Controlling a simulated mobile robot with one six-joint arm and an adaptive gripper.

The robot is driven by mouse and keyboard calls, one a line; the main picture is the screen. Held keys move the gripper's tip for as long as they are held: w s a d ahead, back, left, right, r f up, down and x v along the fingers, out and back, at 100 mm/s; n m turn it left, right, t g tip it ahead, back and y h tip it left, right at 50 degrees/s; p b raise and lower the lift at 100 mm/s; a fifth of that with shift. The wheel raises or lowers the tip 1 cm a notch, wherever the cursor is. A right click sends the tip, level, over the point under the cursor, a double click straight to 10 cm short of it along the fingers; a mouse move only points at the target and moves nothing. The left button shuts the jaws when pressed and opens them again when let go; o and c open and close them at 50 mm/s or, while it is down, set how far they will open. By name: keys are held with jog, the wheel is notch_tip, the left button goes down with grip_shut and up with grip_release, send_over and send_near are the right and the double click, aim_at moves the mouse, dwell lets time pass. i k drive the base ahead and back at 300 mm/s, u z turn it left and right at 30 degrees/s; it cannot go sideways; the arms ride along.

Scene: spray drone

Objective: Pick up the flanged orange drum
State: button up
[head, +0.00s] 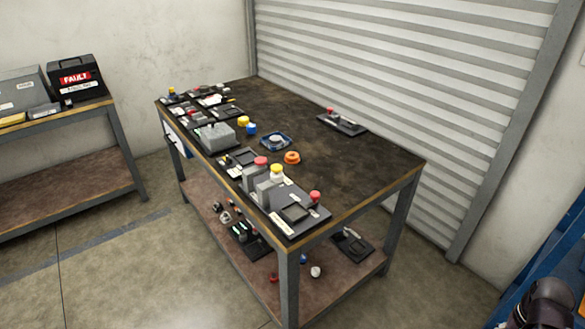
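The flanged orange drum (292,158) is a small, round orange piece with a wider rim. It sits on the dark top of the workbench (360,158), near the middle of its length, with bare surface to its right. A blue square tray-like piece (266,140) with a grey round part on it lies just behind and left of the drum. The drum looks free-standing, touching nothing but the bench top. My gripper does not show clearly; only a dark rounded shape, which I cannot identify, is at the lower right corner.
Grey blocks with red and yellow caps (276,171) stand on a black panel in front of the drum. A grey box (216,135) and small yellow and blue pieces (250,128) are farther left. A black panel (342,122) lies at the back edge. A lower shelf holds several parts.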

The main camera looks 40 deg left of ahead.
aim_at(291, 158)
jog(key=z, duration=0.1)
jog(key=k, duration=1.35)
jog(key=u, duration=1.8)
jog(key=i, duration=1)
jog(key=u, duration=0.1)
